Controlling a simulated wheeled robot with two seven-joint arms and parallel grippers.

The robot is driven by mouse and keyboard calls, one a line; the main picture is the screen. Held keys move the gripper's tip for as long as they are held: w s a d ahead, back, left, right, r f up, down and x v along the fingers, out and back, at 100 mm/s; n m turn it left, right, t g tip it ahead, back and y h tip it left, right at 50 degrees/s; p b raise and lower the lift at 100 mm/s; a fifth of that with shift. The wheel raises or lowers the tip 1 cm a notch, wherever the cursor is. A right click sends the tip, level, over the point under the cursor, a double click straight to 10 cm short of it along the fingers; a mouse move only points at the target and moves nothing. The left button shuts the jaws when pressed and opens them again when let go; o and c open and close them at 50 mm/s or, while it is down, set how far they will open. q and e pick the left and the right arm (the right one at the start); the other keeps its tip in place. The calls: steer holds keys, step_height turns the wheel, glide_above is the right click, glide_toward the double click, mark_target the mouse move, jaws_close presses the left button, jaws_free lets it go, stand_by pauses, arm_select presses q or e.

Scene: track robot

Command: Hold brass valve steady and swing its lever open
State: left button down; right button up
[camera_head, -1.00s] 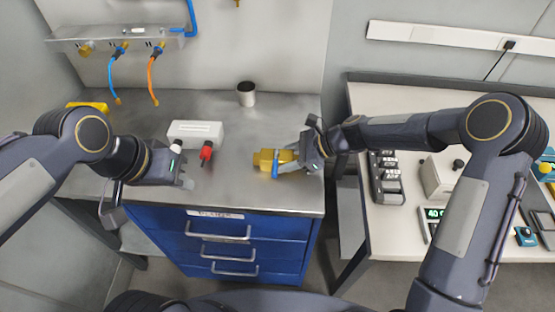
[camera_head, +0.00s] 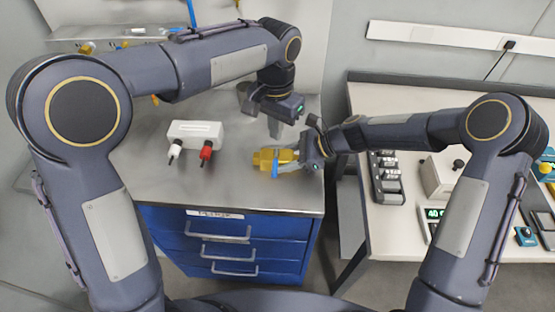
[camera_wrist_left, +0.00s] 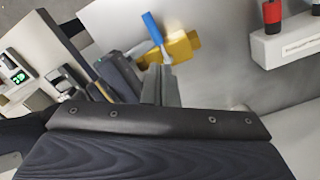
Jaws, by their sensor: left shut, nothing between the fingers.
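The brass valve (camera_head: 263,158) lies on the steel worktop near its right edge, and it also shows in the left wrist view (camera_wrist_left: 183,47). Its blue lever (camera_head: 275,166) lies across the body; in the left wrist view the lever (camera_wrist_left: 153,27) sticks out past the body. My right gripper (camera_head: 291,164) is at the valve's right end, its fingers closed on the body and partly covering it. My left gripper (camera_head: 275,131) points down just behind the valve, shut and empty. In the left wrist view its fingers (camera_wrist_left: 160,86) are together, apart from the valve.
A white block with a white and a red plug (camera_head: 195,132) sits left of the valve. Blue drawers (camera_head: 228,240) are below the worktop. A white bench (camera_head: 420,140) with instruments stands to the right.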

mark_target(275, 158)
arm_select(q)
steer(key=shift+f, duration=2.9)
steer(key=shift+f, duration=0.1)
steer(key=shift+f, duration=0.75)
